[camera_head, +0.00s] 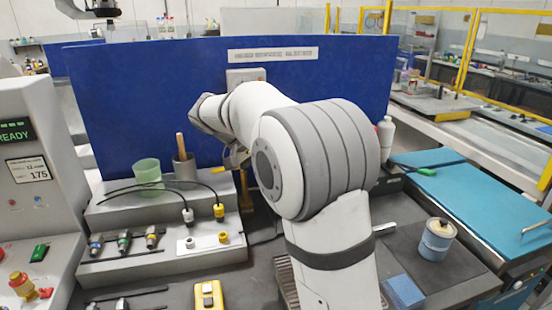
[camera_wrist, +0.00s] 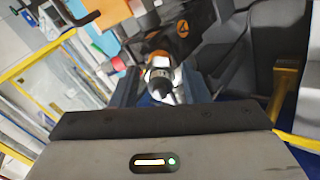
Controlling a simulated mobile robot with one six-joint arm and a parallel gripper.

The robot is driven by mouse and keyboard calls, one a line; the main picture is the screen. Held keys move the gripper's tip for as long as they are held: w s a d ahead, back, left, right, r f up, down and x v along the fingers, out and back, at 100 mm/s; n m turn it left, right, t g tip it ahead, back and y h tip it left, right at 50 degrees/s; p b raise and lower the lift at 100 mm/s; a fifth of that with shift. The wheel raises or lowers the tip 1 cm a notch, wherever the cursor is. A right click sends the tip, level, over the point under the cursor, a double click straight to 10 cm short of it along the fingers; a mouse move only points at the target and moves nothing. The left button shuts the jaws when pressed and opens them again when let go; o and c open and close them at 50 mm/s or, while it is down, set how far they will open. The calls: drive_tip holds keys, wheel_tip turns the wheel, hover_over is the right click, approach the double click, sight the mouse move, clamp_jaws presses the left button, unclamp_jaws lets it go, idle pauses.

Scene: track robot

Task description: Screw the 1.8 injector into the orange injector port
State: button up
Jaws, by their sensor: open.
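In the wrist view my gripper (camera_wrist: 160,88) is open, with a grey finger on each side. Between the fingers is a short grey and white cylindrical part (camera_wrist: 161,76), which looks like an injector or its fitting. Its far end meets an orange and black area (camera_wrist: 180,45); I cannot tell whether it is seated there or read any size on it.
A blue panel (camera_head: 150,85) stands behind the bench. A green cup (camera_head: 147,172) and two black cables with white (camera_head: 188,216) and yellow (camera_head: 219,211) connectors are on the rack. A machine reading READY (camera_head: 25,170) stands left. A blue can (camera_head: 436,240) is at right.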

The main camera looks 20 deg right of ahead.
drive_tip(key=shift+r+n+p, duration=0.15)
drive_tip(key=shift+n+p, duration=1.55)
drive_tip(key=shift+n, duration=0.4)
drive_tip(key=shift+c, duration=0.2)
clamp_jaws()
drive_tip(key=shift+f, duration=0.2)
